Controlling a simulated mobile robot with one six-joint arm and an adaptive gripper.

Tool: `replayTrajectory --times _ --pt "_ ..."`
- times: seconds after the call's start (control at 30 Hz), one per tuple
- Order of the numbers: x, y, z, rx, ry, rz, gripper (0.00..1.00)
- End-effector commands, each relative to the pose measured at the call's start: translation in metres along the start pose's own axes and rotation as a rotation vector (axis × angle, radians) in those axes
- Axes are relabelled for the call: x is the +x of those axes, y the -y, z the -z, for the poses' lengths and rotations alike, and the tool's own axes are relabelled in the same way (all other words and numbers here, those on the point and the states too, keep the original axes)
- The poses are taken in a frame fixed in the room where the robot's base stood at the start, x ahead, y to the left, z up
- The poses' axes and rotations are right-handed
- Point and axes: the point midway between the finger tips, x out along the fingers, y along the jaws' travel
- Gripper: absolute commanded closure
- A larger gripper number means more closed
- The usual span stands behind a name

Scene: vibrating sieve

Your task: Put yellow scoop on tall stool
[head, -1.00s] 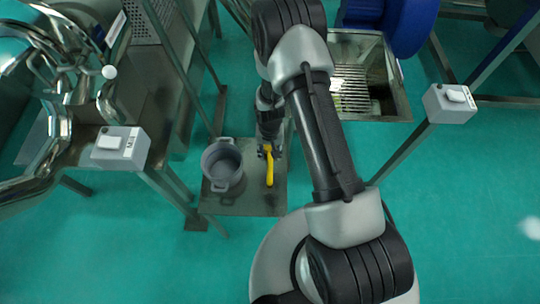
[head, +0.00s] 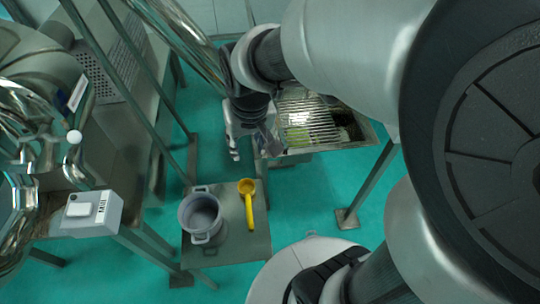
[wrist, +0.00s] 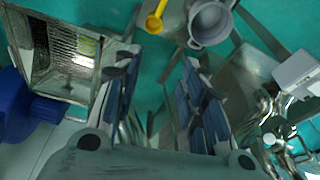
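The yellow scoop (head: 249,203) lies on a square metal stool top (head: 238,246), to the right of a grey two-handled pot (head: 203,215). Its round bowl is at the far end and its handle points toward me. The scoop (wrist: 154,20) also shows at the top of the wrist view, left of the pot (wrist: 210,22). My gripper (head: 256,150) is beyond the stool, apart from the scoop. In the wrist view my gripper (wrist: 157,78) has its fingers spread wide with nothing between them. The stool's height is hard to judge from above.
A metal trough with a grate (head: 310,115) lies beyond the stool, right of my gripper. A grey switch box (head: 92,212), shiny pipes (head: 30,130) and metal frame legs crowd the left. Green floor (head: 310,200) is open right of the stool.

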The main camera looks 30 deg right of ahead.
Motion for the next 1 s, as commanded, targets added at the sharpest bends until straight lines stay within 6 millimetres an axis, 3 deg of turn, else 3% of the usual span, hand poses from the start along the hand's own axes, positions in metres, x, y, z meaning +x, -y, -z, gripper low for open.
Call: replayTrajectory --times 0.03,0.1,0.2,0.33,0.53,1.0 --pt "-0.023 -0.002 -0.012 -0.014 -0.032 0.004 0.62" --pt "-0.047 -0.004 -0.031 -0.034 -0.057 0.006 0.62" --pt "-0.074 -0.007 -0.059 -0.062 -0.093 0.009 0.62" --pt "-0.095 -0.011 -0.091 -0.092 -0.131 0.011 0.62" --pt "-0.105 -0.014 -0.116 -0.115 -0.156 0.012 0.62" --pt "-0.106 -0.014 -0.118 -0.118 -0.158 0.012 0.62"
